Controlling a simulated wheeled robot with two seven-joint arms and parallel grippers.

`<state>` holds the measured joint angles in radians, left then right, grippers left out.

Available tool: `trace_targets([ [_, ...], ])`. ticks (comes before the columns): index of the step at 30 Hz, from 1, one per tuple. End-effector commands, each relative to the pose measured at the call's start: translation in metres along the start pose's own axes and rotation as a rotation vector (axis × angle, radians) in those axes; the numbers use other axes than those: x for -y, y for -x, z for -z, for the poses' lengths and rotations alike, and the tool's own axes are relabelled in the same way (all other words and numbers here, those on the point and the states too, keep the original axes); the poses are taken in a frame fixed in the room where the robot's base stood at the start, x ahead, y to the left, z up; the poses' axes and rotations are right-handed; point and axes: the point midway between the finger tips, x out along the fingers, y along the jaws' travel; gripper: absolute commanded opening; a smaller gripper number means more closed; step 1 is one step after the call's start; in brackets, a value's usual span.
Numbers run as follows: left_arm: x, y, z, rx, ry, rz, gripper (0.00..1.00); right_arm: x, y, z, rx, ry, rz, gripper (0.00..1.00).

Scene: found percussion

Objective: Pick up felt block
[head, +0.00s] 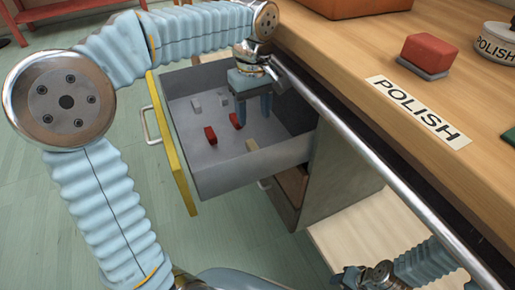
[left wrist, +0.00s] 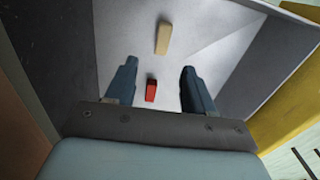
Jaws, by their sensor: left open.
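I cannot tell which one is felt. My left gripper (head: 253,114) points down inside the drawer, open and empty. In the left wrist view a red block (left wrist: 151,90) shows between the fingers (left wrist: 158,75), apart from both, with a cream block (left wrist: 163,38) beyond. My right gripper (head: 348,277) is low at the bottom right; its jaws are unclear.
The drawer (head: 235,180) has a yellow front (head: 172,150) and raised walls around my left gripper. On the wooden bench (head: 340,50) are a red block on a grey base (head: 425,53), a POLISH label (head: 418,112) and a POLISH tin (head: 495,45). A metal rail (head: 370,155) runs along its edge.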

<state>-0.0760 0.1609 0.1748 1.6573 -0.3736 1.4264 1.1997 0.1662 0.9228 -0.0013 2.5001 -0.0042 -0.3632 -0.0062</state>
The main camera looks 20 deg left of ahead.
Motion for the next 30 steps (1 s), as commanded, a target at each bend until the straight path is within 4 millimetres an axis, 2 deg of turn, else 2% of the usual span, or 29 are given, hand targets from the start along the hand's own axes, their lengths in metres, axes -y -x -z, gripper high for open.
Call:
trace_targets([
  [1,0.001,-0.014,0.000,0.002,0.000,0.002,0.53,-0.003,-0.005,0.001,-0.002,-0.002,-0.001,0.43],
  [3,0.001,-0.028,0.000,0.002,0.001,0.002,0.53,-0.004,-0.007,0.001,-0.003,-0.004,-0.002,0.43],
  [11,0.001,-0.052,0.001,0.003,0.001,0.000,0.53,-0.007,-0.010,0.002,-0.006,-0.008,-0.005,0.43],
  [18,0.005,-0.090,0.008,0.004,0.000,0.002,0.53,-0.009,-0.017,0.002,-0.005,-0.009,-0.004,0.43],
  [22,0.004,-0.099,0.008,0.003,0.000,-0.001,0.53,-0.009,-0.018,0.002,-0.005,-0.009,-0.004,0.43],
  [28,0.004,-0.100,0.008,0.003,0.000,-0.002,0.53,-0.009,-0.017,0.002,-0.004,-0.010,-0.003,0.43],
  [29,0.004,-0.100,0.008,0.003,0.000,-0.002,0.52,-0.009,-0.017,0.002,-0.004,-0.010,-0.003,0.43],
  [30,0.004,-0.100,0.008,0.003,0.000,-0.002,0.46,-0.009,-0.017,0.002,-0.004,-0.010,-0.003,0.43],
])
